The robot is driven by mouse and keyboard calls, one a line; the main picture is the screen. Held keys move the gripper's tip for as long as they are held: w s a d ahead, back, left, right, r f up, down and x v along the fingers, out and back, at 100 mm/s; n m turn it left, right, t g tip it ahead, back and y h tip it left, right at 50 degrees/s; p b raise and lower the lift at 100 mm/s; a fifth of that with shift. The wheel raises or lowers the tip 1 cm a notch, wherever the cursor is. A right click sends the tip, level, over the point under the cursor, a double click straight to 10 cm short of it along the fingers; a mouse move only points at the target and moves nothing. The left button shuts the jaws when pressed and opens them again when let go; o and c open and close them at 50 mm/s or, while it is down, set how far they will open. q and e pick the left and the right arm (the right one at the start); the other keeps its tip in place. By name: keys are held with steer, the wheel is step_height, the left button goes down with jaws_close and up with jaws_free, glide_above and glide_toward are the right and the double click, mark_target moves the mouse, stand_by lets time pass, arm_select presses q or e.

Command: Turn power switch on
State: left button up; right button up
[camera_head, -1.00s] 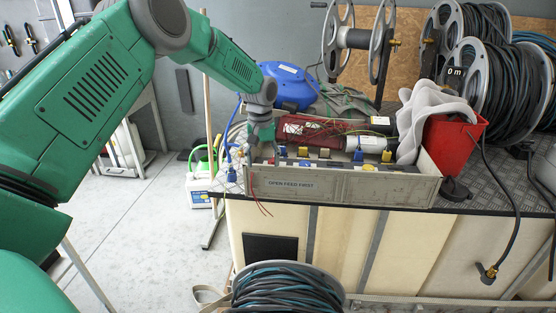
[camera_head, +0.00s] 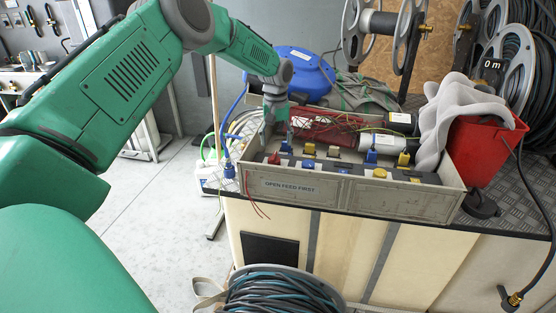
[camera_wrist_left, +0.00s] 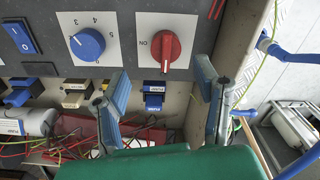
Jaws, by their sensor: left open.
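A grey control box (camera_head: 335,196) labelled "OPEN FEED FIRST" sits at the table's front edge in the head view. In the left wrist view its panel carries a red rotary knob (camera_wrist_left: 166,48) marked "ON", a blue numbered dial (camera_wrist_left: 87,44) and a blue I/O rocker switch (camera_wrist_left: 20,38). Which one is the power switch, I cannot tell. The red knob also shows at the box's left end in the head view (camera_head: 273,158). My left gripper (camera_wrist_left: 160,87) is open and empty, its fingertips just short of the red knob, one to either side. My right gripper is not in view.
Wires and a blue plug (camera_wrist_left: 154,98) lie close to the fingers. A red bucket (camera_head: 480,150) with grey cloth (camera_head: 455,115) stands right of the box. A blue drum (camera_head: 300,72) and hose reels (camera_head: 384,40) stand behind. The floor at left is mostly clear.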

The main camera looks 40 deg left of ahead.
mark_target(276, 159)
arm_select(q)
steer(key=f, duration=0.2)
steer(key=a+f, duration=0.1)
steer(key=f, duration=0.2)
steer(key=a+f, duration=0.1)
steer(key=f, duration=0.1)
steer(key=shift+a+f+b, duration=0.15)
steer(key=shift+a+b, duration=0.05)
steer(key=shift+b, duration=0.15)
steer(key=shift+d+f, duration=0.2)
steer(key=shift+w+d, duration=0.1)
steer(key=shift+d, duration=0.25)
steer(key=shift+d+r, duration=0.2)
steer(key=shift+d, duration=0.35)
steer(key=shift+a+f, duration=0.15)
steer(key=shift+a, duration=0.25)
steer(key=c, duration=1.1)
steer(key=shift+a, duration=0.35)
steer(key=shift+c, duration=0.3)
steer(key=shift+d, duration=0.3)
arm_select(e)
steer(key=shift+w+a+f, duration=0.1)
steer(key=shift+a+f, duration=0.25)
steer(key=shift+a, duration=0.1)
